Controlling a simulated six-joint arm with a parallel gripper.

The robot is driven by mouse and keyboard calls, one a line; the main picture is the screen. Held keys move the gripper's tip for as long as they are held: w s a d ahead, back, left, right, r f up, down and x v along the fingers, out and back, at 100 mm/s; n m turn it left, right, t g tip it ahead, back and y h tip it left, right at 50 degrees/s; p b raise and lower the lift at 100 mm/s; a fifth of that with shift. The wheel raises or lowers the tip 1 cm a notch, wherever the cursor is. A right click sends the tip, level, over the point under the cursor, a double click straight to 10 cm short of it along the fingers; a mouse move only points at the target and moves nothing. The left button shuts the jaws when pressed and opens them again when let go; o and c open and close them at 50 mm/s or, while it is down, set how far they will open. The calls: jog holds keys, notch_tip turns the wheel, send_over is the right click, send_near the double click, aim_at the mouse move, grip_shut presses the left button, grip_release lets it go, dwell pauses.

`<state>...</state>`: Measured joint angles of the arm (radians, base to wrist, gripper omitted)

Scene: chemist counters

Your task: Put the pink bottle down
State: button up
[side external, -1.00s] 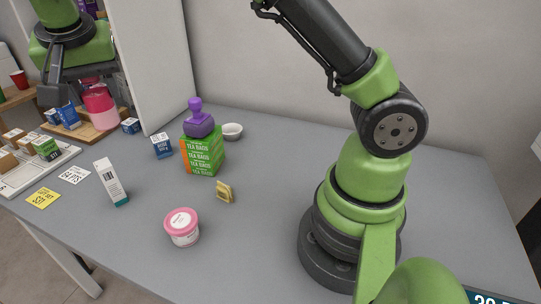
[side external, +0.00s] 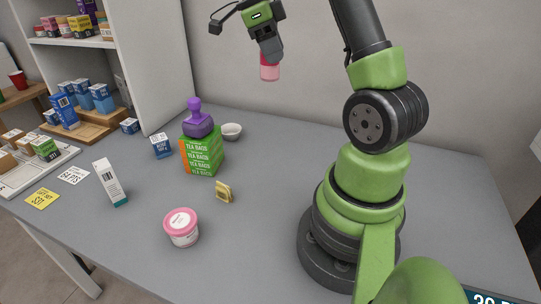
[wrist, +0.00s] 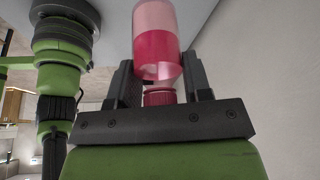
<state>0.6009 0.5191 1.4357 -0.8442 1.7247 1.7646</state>
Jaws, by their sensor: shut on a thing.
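The pink bottle (side external: 269,71) hangs below my gripper (side external: 267,50), high above the counter and in front of the wall in the side external view. Its lower part is pale pink and its upper part is darker pink. In the wrist view the bottle (wrist: 157,40) sits between the two dark fingers of my gripper (wrist: 158,85), which is shut on it. Its red cap shows close to the gripper's palm. The bottle touches nothing below it.
Shelves with boxes are at left. The counter's middle right is clear.

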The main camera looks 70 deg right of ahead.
notch_tip(320, 180, down, 21)
jog(key=shift+s, duration=0.1)
dwell(0.5)
jog(key=shift+f, duration=0.1)
jog(key=o, duration=0.9)
jog(key=shift+o, duration=0.2)
